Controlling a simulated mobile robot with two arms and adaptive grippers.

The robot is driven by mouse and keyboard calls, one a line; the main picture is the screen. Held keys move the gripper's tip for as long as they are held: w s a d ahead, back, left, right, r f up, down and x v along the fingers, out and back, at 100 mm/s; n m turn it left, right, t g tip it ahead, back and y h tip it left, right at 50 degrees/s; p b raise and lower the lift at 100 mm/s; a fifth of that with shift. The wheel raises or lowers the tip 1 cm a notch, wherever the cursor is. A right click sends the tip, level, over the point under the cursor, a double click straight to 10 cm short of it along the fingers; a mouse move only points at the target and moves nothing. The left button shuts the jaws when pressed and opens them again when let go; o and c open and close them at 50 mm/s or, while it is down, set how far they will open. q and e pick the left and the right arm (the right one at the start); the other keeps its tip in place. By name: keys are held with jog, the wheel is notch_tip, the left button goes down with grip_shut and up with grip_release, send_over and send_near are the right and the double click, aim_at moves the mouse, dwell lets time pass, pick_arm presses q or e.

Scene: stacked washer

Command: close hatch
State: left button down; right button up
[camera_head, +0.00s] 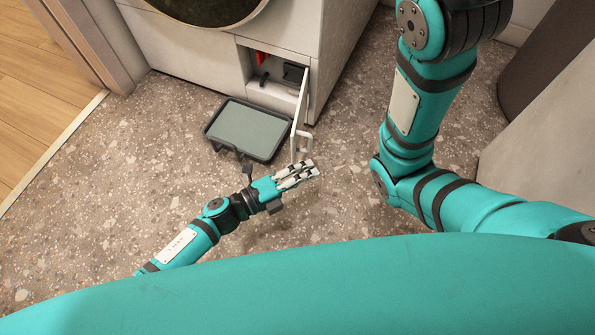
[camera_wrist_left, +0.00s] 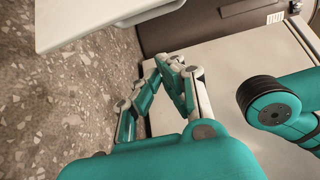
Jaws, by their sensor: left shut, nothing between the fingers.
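The hatch (camera_head: 301,105) is a small white door low on the front of the white washer (camera_head: 190,55). In the head view it stands open, swung out from the right side of a small compartment (camera_head: 270,78), with a handle (camera_head: 302,134) at its outer end. My left gripper (camera_head: 312,171) is shut and empty, just in front of the hatch's outer end; I cannot tell whether it touches. In the left wrist view the gripper fingers (camera_wrist_left: 170,62) are together, with a white panel edge (camera_wrist_left: 95,20) above, probably the hatch. My right gripper is not in view.
A grey-green tray (camera_head: 248,129) with a dark rim lies on the speckled floor (camera_head: 110,160) in front of the compartment. Red and black parts show inside the compartment. A dark cylinder (camera_head: 540,50) and a pale panel (camera_head: 545,130) stand at the right. Floor at the left is clear.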

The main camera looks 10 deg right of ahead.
pick_arm(q)
jog(key=w+d+b, duration=0.1)
jog(key=w, duration=0.1)
jog(key=w+d, duration=0.1)
jog(key=w, duration=0.1)
jog(key=shift+w+d+b, duration=0.15)
jog(key=shift+d+b, duration=0.05)
jog(key=shift+b, duration=0.2)
jog(key=shift+a, duration=0.1)
